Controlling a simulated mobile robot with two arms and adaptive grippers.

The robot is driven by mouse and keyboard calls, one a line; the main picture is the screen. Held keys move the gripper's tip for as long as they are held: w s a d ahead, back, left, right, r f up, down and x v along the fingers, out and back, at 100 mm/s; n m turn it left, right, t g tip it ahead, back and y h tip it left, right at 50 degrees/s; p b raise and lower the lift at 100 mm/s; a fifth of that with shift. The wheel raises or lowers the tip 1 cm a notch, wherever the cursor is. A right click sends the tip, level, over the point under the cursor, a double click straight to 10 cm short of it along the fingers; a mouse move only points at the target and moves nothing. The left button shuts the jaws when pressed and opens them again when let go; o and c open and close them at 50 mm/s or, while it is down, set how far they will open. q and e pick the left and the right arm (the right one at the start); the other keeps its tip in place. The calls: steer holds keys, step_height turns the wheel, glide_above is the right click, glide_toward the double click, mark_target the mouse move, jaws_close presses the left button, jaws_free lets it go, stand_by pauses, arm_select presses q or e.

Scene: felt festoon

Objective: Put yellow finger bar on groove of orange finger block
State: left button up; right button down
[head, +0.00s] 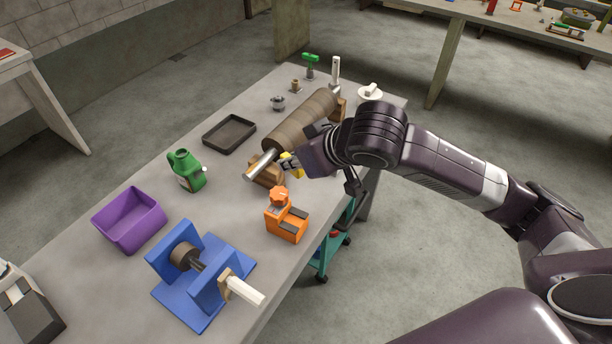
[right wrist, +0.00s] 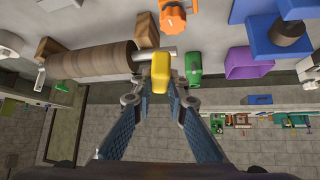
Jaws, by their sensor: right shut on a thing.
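The yellow finger bar (head: 296,167) is held in my right gripper (head: 291,163), beside the near end of the brown roller. In the right wrist view the yellow finger bar (right wrist: 161,66) sits between the two fingers of my right gripper (right wrist: 160,82), which is shut on it. In the head view the fingers and dark wrist partly hide the bar. The orange finger block (head: 285,223) stands on the table nearer the front, apart from the bar, with an orange knob on top. The orange block also shows at the top of the right wrist view (right wrist: 173,18). My left gripper is not in view.
The brown roller (head: 300,118) on wooden supports lies close to my right gripper. A blue stand (head: 206,279) with a white handle, a purple bin (head: 130,222), a green can (head: 187,171) and a black tray (head: 230,135) stand on the table (head: 95,292). Bare tabletop surrounds the orange block.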

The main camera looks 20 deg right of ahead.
steer(key=f+n+p, duration=0.1)
steer(key=f, duration=0.1)
steer(key=s+f+n+y+p, duration=0.1)
steer(key=f, duration=0.2)
steer(key=s+f+n+g+y+p, duration=0.1)
steer(key=f, duration=0.2)
steer(key=shift+s+a+f+p, duration=0.1)
steer(key=shift+s+f+p, duration=0.1)
steer(key=shift+p, duration=0.1)
step_height(320, 180, down, 7)
steer(key=b, duration=0.8)
steer(key=shift+r, duration=0.15)
steer(key=shift+f, duration=0.5)
